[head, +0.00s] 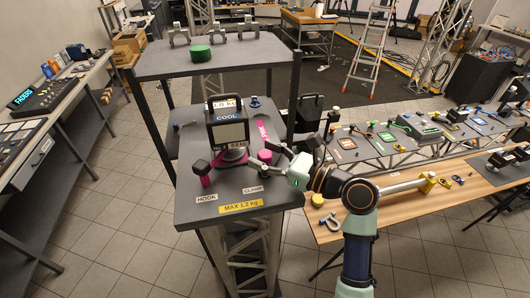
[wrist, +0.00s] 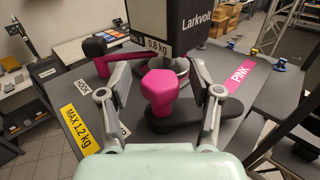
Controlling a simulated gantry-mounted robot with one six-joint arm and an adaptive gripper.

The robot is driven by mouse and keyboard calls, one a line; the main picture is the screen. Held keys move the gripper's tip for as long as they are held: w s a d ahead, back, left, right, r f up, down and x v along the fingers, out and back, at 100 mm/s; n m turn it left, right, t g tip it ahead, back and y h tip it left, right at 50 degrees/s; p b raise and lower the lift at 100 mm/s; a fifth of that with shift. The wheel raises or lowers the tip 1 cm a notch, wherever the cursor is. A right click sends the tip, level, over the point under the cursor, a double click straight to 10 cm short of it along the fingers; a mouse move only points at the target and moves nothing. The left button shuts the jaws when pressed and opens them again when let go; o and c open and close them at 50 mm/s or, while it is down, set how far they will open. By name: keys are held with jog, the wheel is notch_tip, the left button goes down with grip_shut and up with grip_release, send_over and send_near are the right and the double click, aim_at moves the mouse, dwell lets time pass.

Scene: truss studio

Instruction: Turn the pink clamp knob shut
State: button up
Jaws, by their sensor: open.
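The pink clamp knob (wrist: 160,92) stands upright on a dark base with an arm reaching right, in the middle of the wrist view. In the head view the knob (head: 265,156) shows beside my gripper (head: 279,155), near the CLAMP label (head: 252,188). My gripper (wrist: 160,78) is open, with one finger on each side of the knob. Gaps show between fingers and knob; I see no contact. Whether the clamp is turned shut I cannot tell.
A pink hook piece with a black end (wrist: 96,52) stands left of the knob, near the HOOK label (head: 207,197). A PINK label (wrist: 243,74) lies right. A raised shelf (head: 260,57) overhangs the back. A bench with several devices (head: 380,140) is at right.

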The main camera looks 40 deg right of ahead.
grip_shut()
dwell(0.3)
